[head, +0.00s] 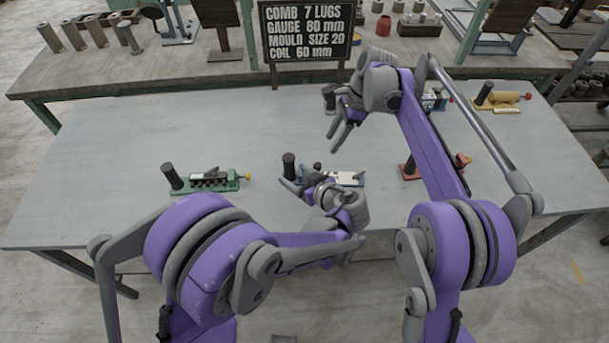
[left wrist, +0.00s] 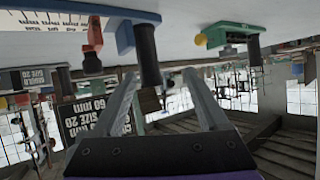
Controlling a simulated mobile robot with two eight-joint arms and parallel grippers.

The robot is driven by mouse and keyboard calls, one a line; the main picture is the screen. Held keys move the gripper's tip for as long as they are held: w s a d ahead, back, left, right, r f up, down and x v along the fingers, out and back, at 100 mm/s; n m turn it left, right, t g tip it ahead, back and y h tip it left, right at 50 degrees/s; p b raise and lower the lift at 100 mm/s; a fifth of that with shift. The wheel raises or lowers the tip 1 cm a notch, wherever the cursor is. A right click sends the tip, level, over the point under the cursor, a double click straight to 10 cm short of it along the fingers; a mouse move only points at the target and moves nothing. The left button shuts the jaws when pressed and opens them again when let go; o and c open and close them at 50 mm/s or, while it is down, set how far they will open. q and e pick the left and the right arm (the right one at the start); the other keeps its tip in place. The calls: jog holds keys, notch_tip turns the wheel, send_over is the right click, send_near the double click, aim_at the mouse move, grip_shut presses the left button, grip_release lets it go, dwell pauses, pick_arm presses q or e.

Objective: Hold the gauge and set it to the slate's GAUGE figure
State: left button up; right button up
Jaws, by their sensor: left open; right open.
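The gauge (head: 348,179) has a pale scale plate and an upright black handle (head: 289,163) at its left end. My left gripper (head: 297,181) is open, in front of the gauge, and its forearm covers part of it. In the left wrist view, which is upside down, the handle (left wrist: 146,55) appears between the open fingers, not gripped. The scale plate (left wrist: 50,20) and a dark red slider (left wrist: 92,45) show there; the setting is unreadable. The slate (head: 308,32) at the back reads GAUGE 80 mm. My right gripper (head: 333,135) is open and empty above the table behind the gauge.
A green toothed tool (head: 208,180) with a black handle stands at left. A red-based tool (head: 408,168) stands right, partly behind my right arm. A yellow tool (head: 500,98) is at the far right.

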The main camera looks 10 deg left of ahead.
aim_at(284, 162)
pick_arm(q)
jog(key=shift+w+d+f+n+t, duration=0.15)
jog(key=shift+w+d+t, duration=0.05)
jog(key=shift+d, duration=0.2)
jog(key=shift+w+d+f+n+t, duration=0.1)
jog(key=shift+w+d+n+t, duration=0.1)
jog(key=shift+d, duration=0.2)
jog(key=x, duration=1)
jog(key=shift+w+a, duration=0.25)
jog(key=shift+a, duration=0.05)
grip_shut()
